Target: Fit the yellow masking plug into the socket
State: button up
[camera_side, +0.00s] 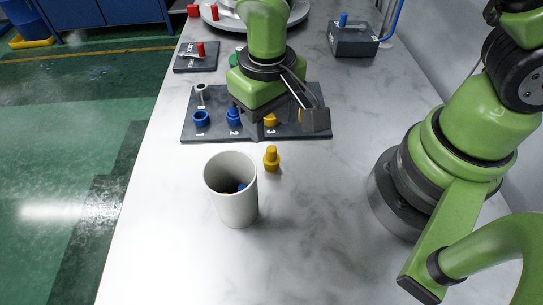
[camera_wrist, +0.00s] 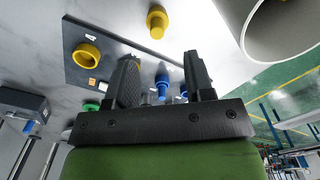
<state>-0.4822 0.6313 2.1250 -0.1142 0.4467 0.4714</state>
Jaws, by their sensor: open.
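The yellow masking plug (camera_side: 271,158) stands upright on the table, just in front of the dark board. It also shows in the wrist view (camera_wrist: 157,22), beyond my fingertips. My gripper (camera_side: 287,127) is open and empty above the board's right part. Its two fingers (camera_wrist: 162,60) stand apart in the wrist view, with the plug clear of them.
A blue plug (camera_side: 234,114) stands at position 2 and a blue ring (camera_side: 200,118) at position 1 on the board (camera_side: 190,134). A white cup (camera_side: 236,205) holding small blue pieces stands left of the yellow plug.

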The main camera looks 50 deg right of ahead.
aim_at(271, 149)
jog(key=f, duration=0.7)
jog(key=shift+s+d+f, duration=0.1)
jog(key=shift+s+f, duration=0.1)
jog(key=shift+f, duration=0.05)
jog(key=shift+c, duration=0.2)
grip_shut()
